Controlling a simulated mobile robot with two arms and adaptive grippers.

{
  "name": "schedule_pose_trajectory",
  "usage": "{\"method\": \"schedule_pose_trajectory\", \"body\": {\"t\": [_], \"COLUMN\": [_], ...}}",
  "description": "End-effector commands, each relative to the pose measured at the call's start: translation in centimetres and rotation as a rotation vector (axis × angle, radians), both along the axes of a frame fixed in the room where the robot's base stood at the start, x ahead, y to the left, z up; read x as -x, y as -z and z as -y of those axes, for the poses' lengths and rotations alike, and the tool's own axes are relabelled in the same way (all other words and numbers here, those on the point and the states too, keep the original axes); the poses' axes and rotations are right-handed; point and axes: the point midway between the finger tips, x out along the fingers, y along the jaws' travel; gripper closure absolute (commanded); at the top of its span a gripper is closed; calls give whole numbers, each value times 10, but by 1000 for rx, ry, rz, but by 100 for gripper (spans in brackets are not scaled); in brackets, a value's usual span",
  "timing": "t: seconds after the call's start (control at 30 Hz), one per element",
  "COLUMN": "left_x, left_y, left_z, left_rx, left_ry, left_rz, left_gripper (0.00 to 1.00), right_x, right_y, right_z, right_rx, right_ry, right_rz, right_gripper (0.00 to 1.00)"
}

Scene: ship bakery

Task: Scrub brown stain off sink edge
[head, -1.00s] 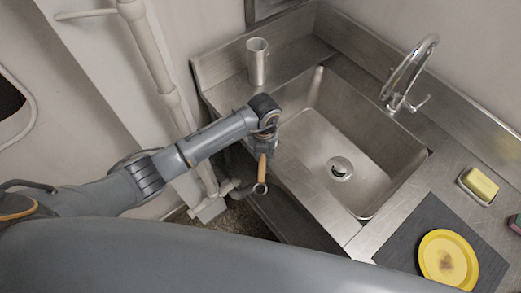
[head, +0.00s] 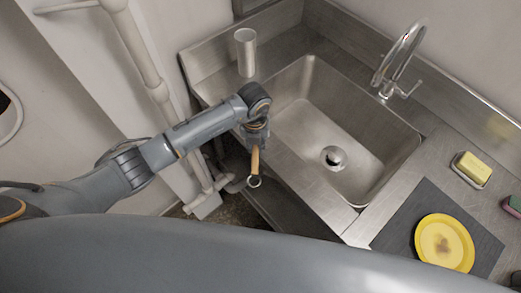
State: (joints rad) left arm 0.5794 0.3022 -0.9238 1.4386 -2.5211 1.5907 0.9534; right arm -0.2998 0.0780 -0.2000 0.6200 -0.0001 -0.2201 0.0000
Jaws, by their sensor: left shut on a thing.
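My left gripper (head: 257,136) is shut on a tool with a wooden handle (head: 255,159) and a metal ring at its end. The handle points down in the picture, in front of the sink's near left edge. The tool's working end is hidden by the gripper. The steel sink (head: 318,140) has an empty basin with a drain. I cannot make out a brown stain on the visible sink edge; the arm and gripper cover part of it. My right gripper is not in view.
A metal cup (head: 246,54) stands at the counter's back left corner. A faucet (head: 391,68) rises behind the basin. At right are a yellow sponge or soap on a dish (head: 474,165), and a brown-marked yellow plate (head: 443,242) on a dark mat (head: 395,235). A pink-green item (head: 513,205) sits at the right border.

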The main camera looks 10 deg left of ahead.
Motion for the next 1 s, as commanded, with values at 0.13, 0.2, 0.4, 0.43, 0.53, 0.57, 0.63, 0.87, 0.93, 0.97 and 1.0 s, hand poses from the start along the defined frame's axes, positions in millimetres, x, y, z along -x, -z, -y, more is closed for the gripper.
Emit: {"method": "schedule_pose_trajectory", "body": {"t": [0.13, 0.2, 0.4, 0.43, 0.53, 0.57, 0.63, 0.87, 0.93, 0.97, 1.0], "left_x": [-5, -5, -14, -16, -21, -23, -27, -31, -33, -35, -37], "left_y": [0, 0, 2, 2, 3, 4, 4, 4, 4, 4, 4], "left_z": [-6, -7, -18, -20, -27, -29, -34, -40, -43, -46, -48], "left_rx": [0, 0, -1, -1, -1, -1, 0, -1, -2, -3, -3], "left_ry": [0, 0, -2, -2, -2, -1, -1, -1, -2, -2, -2], "left_rz": [1, 1, 3, 3, 2, 3, 3, 1, 1, 2, 3], "left_gripper": [100, 100, 100, 100, 100, 100, 100, 100, 100, 100, 100], "right_x": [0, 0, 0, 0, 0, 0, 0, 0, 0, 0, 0], "right_y": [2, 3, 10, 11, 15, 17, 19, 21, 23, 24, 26], "right_z": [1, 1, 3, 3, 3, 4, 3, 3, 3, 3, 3], "right_rx": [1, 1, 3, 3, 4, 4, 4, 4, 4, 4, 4], "right_ry": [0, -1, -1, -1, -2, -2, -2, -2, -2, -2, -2], "right_rz": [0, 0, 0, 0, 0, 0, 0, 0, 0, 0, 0], "right_gripper": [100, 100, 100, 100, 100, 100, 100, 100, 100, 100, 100]}}
